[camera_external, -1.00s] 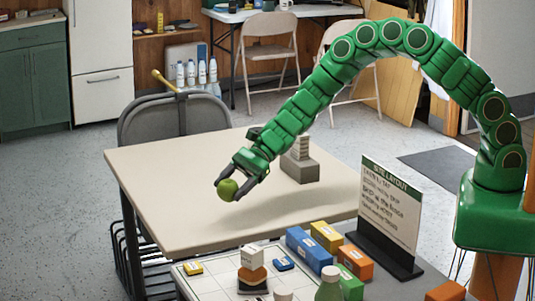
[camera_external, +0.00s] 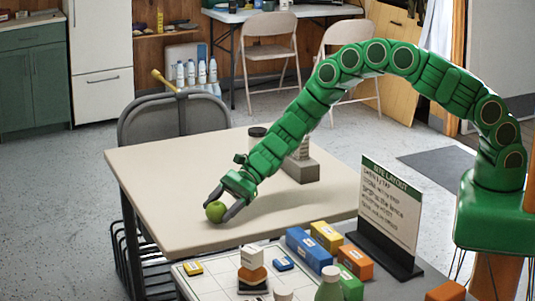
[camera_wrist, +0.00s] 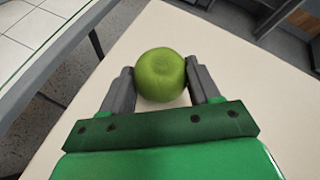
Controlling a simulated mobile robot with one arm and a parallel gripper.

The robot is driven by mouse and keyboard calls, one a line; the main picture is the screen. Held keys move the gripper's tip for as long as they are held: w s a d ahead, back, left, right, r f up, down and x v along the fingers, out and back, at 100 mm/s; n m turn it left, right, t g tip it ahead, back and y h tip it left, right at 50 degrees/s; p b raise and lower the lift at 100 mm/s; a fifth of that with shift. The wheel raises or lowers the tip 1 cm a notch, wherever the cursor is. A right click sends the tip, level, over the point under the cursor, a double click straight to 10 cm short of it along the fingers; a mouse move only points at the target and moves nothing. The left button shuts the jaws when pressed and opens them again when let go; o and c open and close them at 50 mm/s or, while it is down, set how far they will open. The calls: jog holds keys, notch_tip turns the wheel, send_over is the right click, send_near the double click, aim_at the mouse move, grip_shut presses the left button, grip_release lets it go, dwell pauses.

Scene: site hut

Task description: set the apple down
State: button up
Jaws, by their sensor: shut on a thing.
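The green apple (camera_external: 215,212) is between the dark fingers of my gripper (camera_external: 223,204), low over the beige table (camera_external: 160,180) near its front left part. In the outside view it looks at or very near the tabletop; I cannot tell whether it touches. In the wrist view the apple (camera_wrist: 161,74) sits between the two fingertips, with a finger against each side. My gripper (camera_wrist: 160,82) is shut on it.
A grey block-like stand (camera_external: 302,170) and a dark-lidded container (camera_external: 257,137) stand towards the table's back right. A sign (camera_external: 388,212) and several coloured boxes (camera_external: 310,247) are at the front right. The table's left part is clear.

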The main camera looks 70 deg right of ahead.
jog(key=shift+f, duration=0.2)
jog(key=shift+f, duration=0.1)
jog(key=o, duration=1.1)
jog(key=shift+o, duration=0.2)
jog(key=shift+s+d+r, duration=0.1)
jog(key=shift+d+r, duration=0.3)
jog(key=v, duration=1.1)
